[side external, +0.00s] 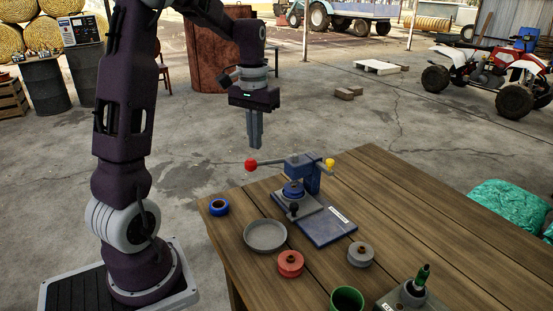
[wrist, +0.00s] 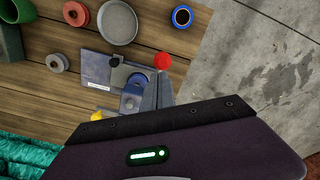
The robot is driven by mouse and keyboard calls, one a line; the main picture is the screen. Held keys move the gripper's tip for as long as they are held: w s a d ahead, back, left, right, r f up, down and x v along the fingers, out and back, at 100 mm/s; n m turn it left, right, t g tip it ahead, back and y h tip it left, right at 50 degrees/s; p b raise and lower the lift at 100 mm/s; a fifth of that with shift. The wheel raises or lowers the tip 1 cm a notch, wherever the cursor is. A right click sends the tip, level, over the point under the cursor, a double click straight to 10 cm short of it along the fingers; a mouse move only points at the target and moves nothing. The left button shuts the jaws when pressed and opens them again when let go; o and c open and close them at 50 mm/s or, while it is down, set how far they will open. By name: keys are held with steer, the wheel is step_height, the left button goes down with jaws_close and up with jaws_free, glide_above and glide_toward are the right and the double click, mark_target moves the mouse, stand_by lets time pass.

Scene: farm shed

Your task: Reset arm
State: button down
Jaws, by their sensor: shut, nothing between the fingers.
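My gripper (side external: 254,146) is shut and empty. It points down in the air, above and beyond the table's far left edge in the side external view. In the wrist view its fingers (wrist: 154,92) show in front of a blue press-like device. That device (side external: 318,215) stands on the wooden table (side external: 410,215) and has a lever with a red ball (side external: 251,165) at one end and a yellow knob (side external: 330,163) at the other. The red ball lies below the fingertips in the side external view, with a gap between. The device also shows in the wrist view (wrist: 97,70).
On the table are a blue ring (side external: 219,207), a grey dish (side external: 265,236), a red spool (side external: 290,263), a grey spool (side external: 360,254), a green cup (side external: 347,300) and a grey block with a green-topped tool (side external: 410,294). A green bag (side external: 508,208) lies at the right. Air around my gripper is clear.

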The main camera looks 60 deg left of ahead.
steer(key=shift+r, duration=1)
steer(key=shift+d, duration=0.15)
steer(key=s+d+r+m+t, duration=0.25)
steer(key=s+d, duration=0.25)
steer(key=d, duration=0.3)
steer(key=s+d+r+m+t, duration=0.1)
steer(key=s+d+r+m, duration=0.2)
steer(key=d, duration=0.6)
steer(key=s+d+f+t, duration=0.2)
steer(key=s+d, duration=0.2)
steer(key=s, duration=0.4)
steer(key=shift+s+d, duration=0.15)
steer(key=shift+d, duration=0.05)
